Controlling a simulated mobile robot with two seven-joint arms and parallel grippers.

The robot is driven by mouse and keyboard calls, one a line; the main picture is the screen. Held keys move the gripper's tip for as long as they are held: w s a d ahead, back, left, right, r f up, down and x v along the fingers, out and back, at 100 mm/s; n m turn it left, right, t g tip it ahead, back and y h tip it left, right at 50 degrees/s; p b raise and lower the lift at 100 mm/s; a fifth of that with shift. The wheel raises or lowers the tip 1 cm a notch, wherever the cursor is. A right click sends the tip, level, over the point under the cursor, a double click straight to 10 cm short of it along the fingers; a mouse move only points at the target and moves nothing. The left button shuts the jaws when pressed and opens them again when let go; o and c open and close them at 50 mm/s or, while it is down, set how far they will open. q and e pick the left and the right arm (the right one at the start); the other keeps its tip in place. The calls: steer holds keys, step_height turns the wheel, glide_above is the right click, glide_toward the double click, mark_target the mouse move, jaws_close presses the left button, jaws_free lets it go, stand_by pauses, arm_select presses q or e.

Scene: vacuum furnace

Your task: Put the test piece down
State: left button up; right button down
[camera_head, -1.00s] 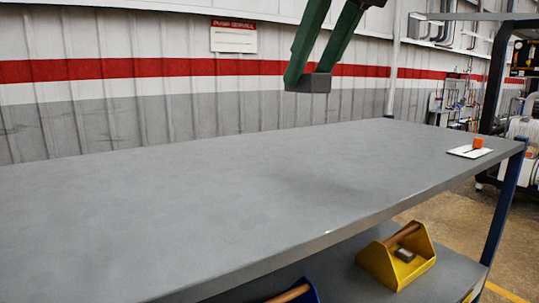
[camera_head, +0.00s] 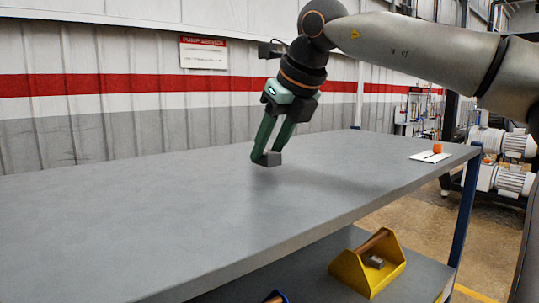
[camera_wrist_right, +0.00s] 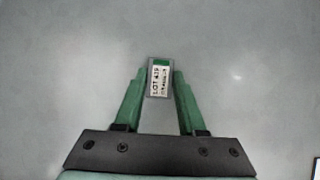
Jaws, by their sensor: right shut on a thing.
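The test piece (camera_head: 268,160) is a small dark grey block between the fingertips of my right gripper (camera_head: 262,154). In the right wrist view the test piece (camera_wrist_right: 158,77) shows a label with dark print and a green patch at its far end. The right gripper (camera_wrist_right: 159,90) is shut on it, with a green finger on each side. It hangs low over the grey tabletop (camera_head: 130,215); whether it touches the top I cannot tell. My left gripper is not in view.
A white card with an orange block (camera_head: 437,149) lies at the table's far right corner. A yellow tool carrier (camera_head: 350,272) stands on the lower shelf, with part of a blue one (camera_head: 275,297) beside it. The tabletop around the gripper is clear.

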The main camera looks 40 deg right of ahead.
steer(key=shift+f, duration=0.55)
steer(key=shift+f, duration=0.1)
steer(key=shift+f, duration=0.15)
steer(key=c, duration=0.5)
jaws_free()
steer(key=shift+s+r, duration=0.25)
steer(key=shift+r, duration=0.3)
steer(key=p+v, duration=0.1)
steer(key=v, duration=1)
steer(key=shift+a+r, duration=0.1)
